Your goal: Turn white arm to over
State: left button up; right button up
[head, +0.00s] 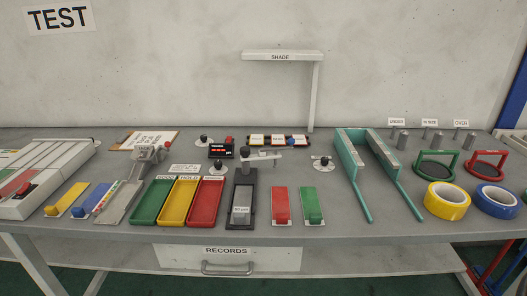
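A short white arm (264,156) sticks out to the right from the top of a dark upright stand (244,178) with a black knob, at the middle of the bench. The stand's dark base holds a small labelled white block (240,214). A sign reading OVER (461,123) stands at the back right, right of the IN SIZE sign (430,122) and the UNDER sign (397,122). Grey posts stand in front of these signs. Neither of my grippers is in view.
Green (152,203), yellow (180,203) and red (206,203) trays lie left of the stand. Red and green pads (312,204) and a teal forked frame (350,160) lie to its right. Yellow (432,202) and blue tape rolls lie far right. A SHADE post (315,95) rises behind.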

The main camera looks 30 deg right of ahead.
aim_at(245, 150)
jog(key=i+j+z, duration=0.4)
jog(key=j, duration=0.2)
jog(key=i+j+z, duration=0.2)
jog(key=j, duration=0.15)
jog(key=k, duration=0.05)
